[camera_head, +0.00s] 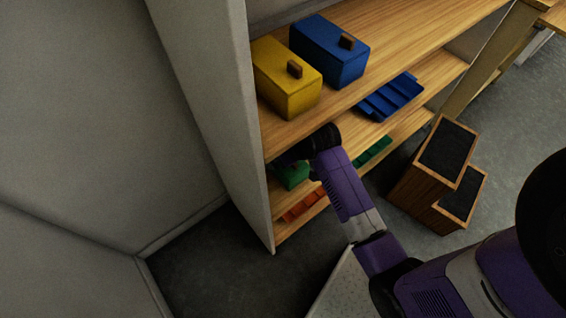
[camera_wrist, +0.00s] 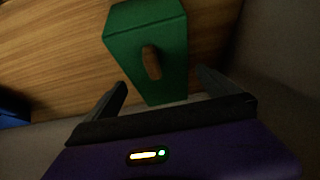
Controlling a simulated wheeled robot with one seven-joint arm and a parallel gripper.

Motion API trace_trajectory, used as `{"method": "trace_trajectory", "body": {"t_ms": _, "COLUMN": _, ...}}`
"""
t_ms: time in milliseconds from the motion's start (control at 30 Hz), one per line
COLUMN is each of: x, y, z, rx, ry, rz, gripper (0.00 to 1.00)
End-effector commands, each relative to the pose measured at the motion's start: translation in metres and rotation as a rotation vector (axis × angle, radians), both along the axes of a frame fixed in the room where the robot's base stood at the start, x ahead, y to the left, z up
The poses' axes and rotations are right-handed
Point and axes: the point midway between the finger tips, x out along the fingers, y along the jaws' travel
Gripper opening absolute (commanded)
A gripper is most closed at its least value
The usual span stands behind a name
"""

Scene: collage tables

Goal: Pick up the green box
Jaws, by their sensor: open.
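The green box (camera_wrist: 147,25) stands on a wooden shelf in the wrist view, with a brown handle (camera_wrist: 152,62) on the face towards me. My gripper (camera_wrist: 163,85) is open and empty, its two dark fingers pointing towards the box, one to each side of its near end in the picture. I cannot tell whether the fingers touch it. In the head view the green box (camera_head: 292,175) shows only in part on a lower shelf, mostly hidden by my arm's end.
A yellow box (camera_head: 286,78) and a blue box (camera_head: 328,50) stand on the shelf above. A blue tray (camera_head: 390,97), a green tray (camera_head: 373,152) and an orange tray (camera_head: 305,205) lie on shelves. The unit's side panel (camera_head: 205,90) is close left. Wooden steps (camera_head: 420,185) stand right.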

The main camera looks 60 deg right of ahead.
Motion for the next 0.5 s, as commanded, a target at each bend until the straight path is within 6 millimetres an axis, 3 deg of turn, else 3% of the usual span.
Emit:
{"method": "trace_trajectory", "body": {"t_ms": 200, "x": 0.017, "y": -0.005, "z": -0.032, "rx": 0.001, "ry": 0.001, "rz": -0.001, "gripper": 1.00}}
{"method": "trace_trajectory", "body": {"t_ms": 500, "x": 0.024, "y": -0.007, "z": -0.044, "rx": 0.000, "ry": -0.001, "rz": 0.000, "gripper": 1.00}}
